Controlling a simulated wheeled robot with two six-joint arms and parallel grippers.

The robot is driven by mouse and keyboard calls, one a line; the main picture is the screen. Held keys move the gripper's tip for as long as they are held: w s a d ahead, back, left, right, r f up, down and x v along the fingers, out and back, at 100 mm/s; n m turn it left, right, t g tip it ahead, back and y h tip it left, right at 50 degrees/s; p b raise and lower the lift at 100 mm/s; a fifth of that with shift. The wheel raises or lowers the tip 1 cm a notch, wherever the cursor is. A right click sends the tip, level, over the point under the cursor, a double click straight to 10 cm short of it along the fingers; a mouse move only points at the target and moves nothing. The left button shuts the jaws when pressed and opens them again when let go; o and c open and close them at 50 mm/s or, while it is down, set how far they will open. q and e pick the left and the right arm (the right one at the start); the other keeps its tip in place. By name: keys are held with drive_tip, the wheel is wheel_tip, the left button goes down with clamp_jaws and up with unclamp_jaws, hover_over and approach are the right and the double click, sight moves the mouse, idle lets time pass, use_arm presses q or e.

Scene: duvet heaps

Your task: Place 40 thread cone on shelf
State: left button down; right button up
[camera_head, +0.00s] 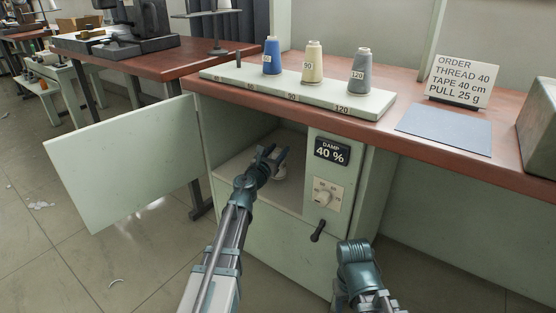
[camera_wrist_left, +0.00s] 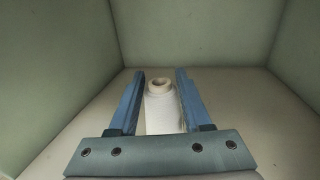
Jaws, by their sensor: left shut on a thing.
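My left gripper (camera_head: 271,156) reaches into the open cabinet compartment under the table. It is shut on a white thread cone (camera_wrist_left: 160,108), which stands upright between the fingers in the left wrist view. In the head view the cone (camera_head: 280,173) is mostly hidden by the gripper. No number on it can be read. On the tabletop a pale rack (camera_head: 219,73) carries a blue cone (camera_head: 271,56), a cream cone marked 90 (camera_head: 313,63) and a grey cone marked 120 (camera_head: 360,71). A peg at its left end (camera_head: 238,60) is bare. My right gripper's fingers do not show.
The cabinet door (camera_head: 125,160) stands open to the left. A dial panel (camera_head: 325,193) under a "DAMP 40 %" sign (camera_head: 332,151) and a dark handle (camera_head: 318,231) are right of the opening.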

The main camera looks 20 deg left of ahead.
use_arm(q)
drive_tip(key=shift+f+b, duration=0.85)
drive_tip(key=shift+f, duration=0.4)
drive_tip(key=shift+f, duration=0.2)
drive_tip(key=shift+c, duration=1.7)
unclamp_jaws()
drive_tip(key=shift+r, duration=0.1)
drive_tip(key=shift+r, duration=0.1)
drive_tip(key=s+a, duration=0.2)
drive_tip(key=s, duration=1)
